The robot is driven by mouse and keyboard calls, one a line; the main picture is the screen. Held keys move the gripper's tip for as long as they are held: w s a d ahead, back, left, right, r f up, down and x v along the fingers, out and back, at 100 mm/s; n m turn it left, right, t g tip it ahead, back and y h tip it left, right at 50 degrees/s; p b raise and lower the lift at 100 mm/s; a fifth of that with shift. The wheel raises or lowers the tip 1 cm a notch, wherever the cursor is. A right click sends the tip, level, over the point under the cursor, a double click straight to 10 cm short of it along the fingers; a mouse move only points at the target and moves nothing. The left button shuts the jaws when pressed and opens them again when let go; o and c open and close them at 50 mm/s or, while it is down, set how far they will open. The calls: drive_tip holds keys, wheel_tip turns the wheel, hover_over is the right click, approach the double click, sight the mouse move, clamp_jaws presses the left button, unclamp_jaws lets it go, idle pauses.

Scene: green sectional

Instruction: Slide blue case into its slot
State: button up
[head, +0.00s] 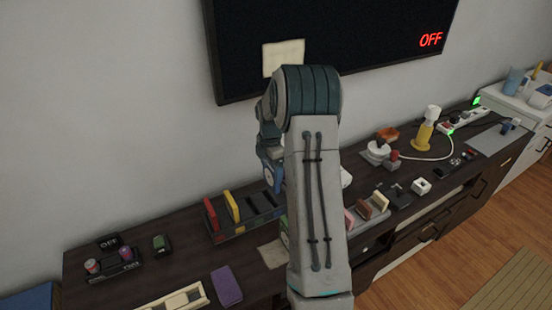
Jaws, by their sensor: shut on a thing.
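A dark rack (233,232) stands on the long dark cabinet, behind and left of my arm. A red case (210,214) and a yellow case (232,206) stand upright in its left slots. Dark empty slots show to their right. My gripper (274,178) is largely hidden behind my own arm, above the rack's right end. It is shut on a blue case (268,168), of which only a small part shows. I cannot tell whether the case touches the rack.
A purple case (227,287) lies near the front edge. A black tray with small jars (113,263) and a green item (161,244) stand left. Coloured blocks (372,207), a yellow bottle (424,130) and a power strip (463,120) are right. The wall screen (380,40) rises behind.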

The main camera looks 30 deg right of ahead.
sight(269, 185)
drive_tip(key=shift+w+a+p, duration=0.2)
drive_tip(key=shift+w+p, duration=0.2)
drive_tip(key=shift+p, duration=0.15)
drive_tip(key=shift+f, duration=0.2)
drive_tip(key=shift+f+b, duration=2.05)
drive_tip(key=shift+f, duration=0.75)
drive_tip(key=shift+f+b, duration=1.9)
drive_tip(key=shift+f, duration=0.9)
drive_tip(key=o, duration=0.9)
wheel_tip(269, 185, up, 14)
drive_tip(key=shift+f+b, duration=0.1)
drive_tip(key=shift+b, duration=0.35)
